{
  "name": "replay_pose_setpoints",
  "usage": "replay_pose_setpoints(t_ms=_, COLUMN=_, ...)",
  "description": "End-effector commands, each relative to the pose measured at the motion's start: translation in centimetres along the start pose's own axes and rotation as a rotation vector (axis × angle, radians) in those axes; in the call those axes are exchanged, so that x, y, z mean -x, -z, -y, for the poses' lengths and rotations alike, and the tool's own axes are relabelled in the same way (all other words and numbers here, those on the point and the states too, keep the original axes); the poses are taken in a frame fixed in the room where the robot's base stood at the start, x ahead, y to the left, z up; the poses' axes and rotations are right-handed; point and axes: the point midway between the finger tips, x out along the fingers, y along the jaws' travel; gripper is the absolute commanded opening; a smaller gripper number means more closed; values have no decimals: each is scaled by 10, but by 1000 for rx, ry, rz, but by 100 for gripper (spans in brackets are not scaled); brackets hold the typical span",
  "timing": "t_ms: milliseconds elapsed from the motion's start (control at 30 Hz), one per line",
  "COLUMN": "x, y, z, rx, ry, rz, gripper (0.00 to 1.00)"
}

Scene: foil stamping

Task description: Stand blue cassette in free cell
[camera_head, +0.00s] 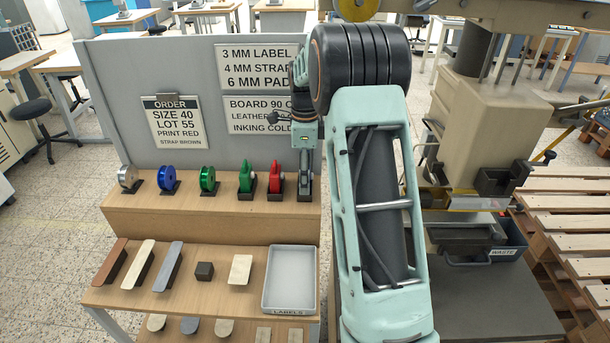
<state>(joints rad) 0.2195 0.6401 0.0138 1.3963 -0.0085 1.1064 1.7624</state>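The blue cassette (168,180) looks like a round blue roll on a dark base. It stands on the wooden shelf between a silver roll (128,178) and a green roll (208,180). My gripper (304,180) is at the right end of this row, apart from the blue cassette, beside a red-handled piece (275,181). It is small in the picture, and its fingers blend with a dark form below, so I cannot tell whether it is open or holds anything. My arm hides what lies just right of it. I cannot make out a free cell.
A green-handled piece (246,180) stands left of the red one. A grey panel (195,85) with signs rises behind the shelf. A press (475,130) stands right.

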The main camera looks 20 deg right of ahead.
Motion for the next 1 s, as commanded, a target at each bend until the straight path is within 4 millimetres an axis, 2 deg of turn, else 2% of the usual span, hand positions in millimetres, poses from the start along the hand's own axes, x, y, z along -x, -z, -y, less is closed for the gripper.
replay_pose_setpoints(t_ms=300, x=50, y=0, z=2, rx=1, ry=6, rz=1, gripper=60)
replay_pose_setpoints(t_ms=500, x=73, y=0, z=1, rx=0, ry=3, rz=1, gripper=60)
replay_pose_setpoints(t_ms=1000, x=77, y=0, z=0, rx=0, ry=1, rz=0, gripper=60)
